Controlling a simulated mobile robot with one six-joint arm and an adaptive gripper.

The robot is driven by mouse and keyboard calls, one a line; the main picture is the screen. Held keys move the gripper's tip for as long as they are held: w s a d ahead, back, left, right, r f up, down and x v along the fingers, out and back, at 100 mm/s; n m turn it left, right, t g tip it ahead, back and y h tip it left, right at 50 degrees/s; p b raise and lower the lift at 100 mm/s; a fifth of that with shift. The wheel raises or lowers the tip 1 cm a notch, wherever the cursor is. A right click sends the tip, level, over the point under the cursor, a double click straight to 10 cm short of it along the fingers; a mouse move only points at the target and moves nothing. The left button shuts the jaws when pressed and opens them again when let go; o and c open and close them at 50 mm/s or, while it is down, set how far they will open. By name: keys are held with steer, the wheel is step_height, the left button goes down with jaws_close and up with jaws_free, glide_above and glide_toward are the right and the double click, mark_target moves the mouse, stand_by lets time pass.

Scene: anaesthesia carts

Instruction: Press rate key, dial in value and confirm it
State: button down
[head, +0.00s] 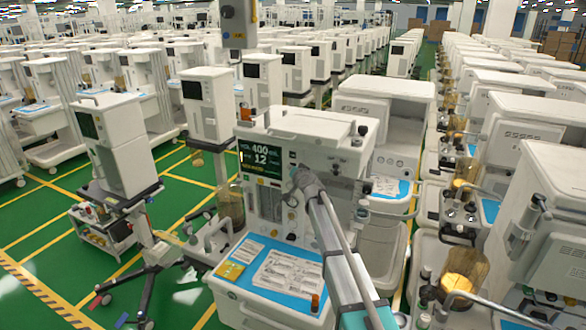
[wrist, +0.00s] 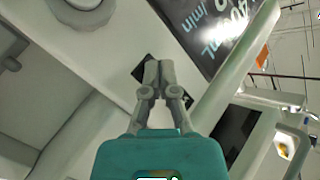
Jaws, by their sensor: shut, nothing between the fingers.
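The near anaesthesia machine (head: 322,124) has a dark display (head: 260,160) with large white digits that look like 400 and 12. In the wrist view the display (wrist: 203,28) is at the top, tilted, with part of its text showing. My gripper (head: 299,176) is in front of the machine's panel, right of the display. In the wrist view my gripper (wrist: 158,66) has its fingertips together and empty. They overlap a small dark square key (wrist: 142,72) on the pale panel; I cannot tell whether they touch it. A round knob (wrist: 82,8) is at the top left, partly cut off.
A blue work surface (head: 230,285) with papers lies below the panel. A grey monitor on a wheeled stand (head: 118,150) stands to the left. Rows of similar carts (head: 545,200) crowd the right. Green floor (head: 60,235) is open at the left.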

steer(key=shift+s, duration=0.15)
steer(key=shift+s+a, duration=0.25)
steer(key=shift+s, duration=0.4)
steer(key=shift+s+a, duration=0.3)
steer(key=shift+s, duration=0.5)
steer(key=shift+s+a, duration=0.25)
steer(key=shift+s, duration=0.5)
steer(key=shift+s+a, duration=0.3)
steer(key=shift+s, duration=0.5)
steer(key=s+d+f+n+g+h+b, duration=0.1)
steer(key=s+d+f+n+g+b, duration=0.2)
steer(key=s+d+f, duration=0.5)
steer(key=s+d+f+n+g+h+b, duration=0.1)
steer(key=s+d+f+g+b, duration=0.1)
steer(key=s+d+f+g, duration=0.6)
steer(key=s+d+f+g+h+b, duration=0.1)
steer(key=s+d+f, duration=0.2)
steer(key=s, duration=0.4)
steer(key=s+d+f+m+g+h+b, duration=0.1)
steer(key=s+d+f+h, duration=0.1)
steer(key=s+d, duration=0.3)
steer(key=s+d+f+g+h+b, duration=0.1)
steer(key=s+d+f+h, duration=0.1)
steer(key=s, duration=0.9)
steer(key=shift+s+d+f+m+g+b, duration=0.3)
steer(key=shift+d+f+g+b, duration=0.1)
steer(key=shift+d+f, duration=0.55)
steer(key=shift+w+d+r, duration=0.1)
